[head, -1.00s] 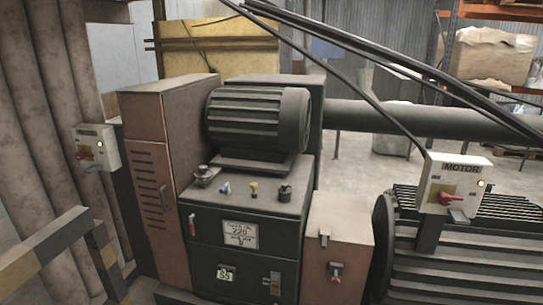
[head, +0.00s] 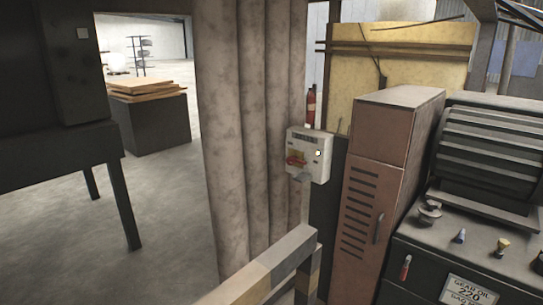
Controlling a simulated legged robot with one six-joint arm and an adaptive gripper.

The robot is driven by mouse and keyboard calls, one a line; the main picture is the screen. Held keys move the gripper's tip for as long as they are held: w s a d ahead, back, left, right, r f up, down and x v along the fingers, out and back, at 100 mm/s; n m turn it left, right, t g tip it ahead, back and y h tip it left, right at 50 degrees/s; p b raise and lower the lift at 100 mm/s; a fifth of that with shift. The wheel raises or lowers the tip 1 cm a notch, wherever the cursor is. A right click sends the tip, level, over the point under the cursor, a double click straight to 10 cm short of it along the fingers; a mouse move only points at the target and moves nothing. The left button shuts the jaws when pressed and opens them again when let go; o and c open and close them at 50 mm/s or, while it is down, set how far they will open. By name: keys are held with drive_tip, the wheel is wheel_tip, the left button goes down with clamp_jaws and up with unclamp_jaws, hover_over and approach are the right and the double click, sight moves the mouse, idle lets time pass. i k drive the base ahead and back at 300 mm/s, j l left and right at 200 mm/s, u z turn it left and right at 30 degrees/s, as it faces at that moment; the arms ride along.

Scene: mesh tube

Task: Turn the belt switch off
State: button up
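A pale switch box (head: 308,154) is mounted at the centre right, beside the grey tubes. The red handle looks roughly horizontal. My gripper is not in view.
A striped guard rail (head: 275,268) stands in front, below the switch box. A brown cabinet (head: 374,180) and dark machine (head: 450,250) stand to the right. Open floor (head: 170,220) lies at left.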

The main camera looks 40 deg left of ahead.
sight(290, 161)
drive_tip(key=j, duration=1.05)
drive_tip(key=i+j, duration=0.1)
drive_tip(key=j, duration=1)
drive_tip(key=i+j, duration=0.1)
drive_tip(key=j, duration=0.25)
drive_tip(key=i+j, duration=0.15)
drive_tip(key=j, duration=0.2)
drive_tip(key=i+j, duration=0.1)
drive_tip(key=j, duration=0.25)
drive_tip(key=i+j, duration=0.15)
drive_tip(key=j, duration=0.25)
drive_tip(key=i+j, duration=0.1)
drive_tip(key=j, duration=0.25)
drive_tip(key=i+j, duration=0.15)
drive_tip(key=j, duration=0.2)
